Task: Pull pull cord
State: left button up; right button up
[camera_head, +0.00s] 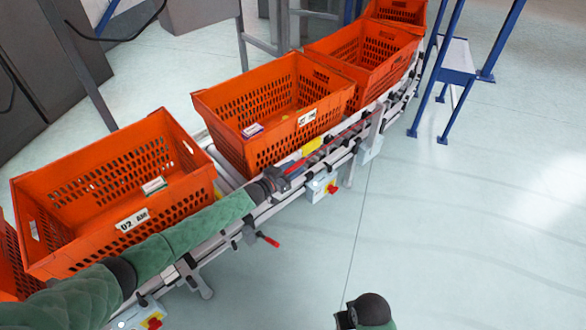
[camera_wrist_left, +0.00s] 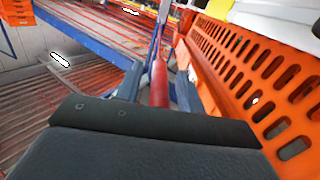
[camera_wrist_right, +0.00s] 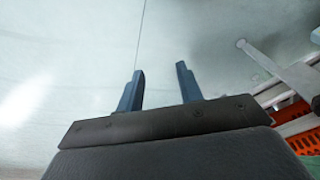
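The pull cord (camera_head: 345,136) is a thin red line running along the near side rail of the conveyor. My left gripper (camera_head: 287,180) is at the rail, at the near end of the cord. In the left wrist view a red rod-like part (camera_wrist_left: 158,84) stands between the two fingers of my left gripper (camera_wrist_left: 158,92). The fingers are apart, and gaps seem to show beside the red part. My right gripper (camera_wrist_right: 160,82) is open and empty above the floor. Its wrist shows at the bottom of the head view.
Orange totes (camera_head: 118,232) (camera_head: 335,84) stand in a row on the conveyor beside my left arm. Small boxes with red buttons (camera_head: 322,188) and a red-tipped lever (camera_head: 268,240) hang below the rail. A blue frame (camera_head: 457,65) stands at upper right. The right floor is clear.

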pick_arm(q)
grip_shut()
jog(key=shift+s, duration=0.1)
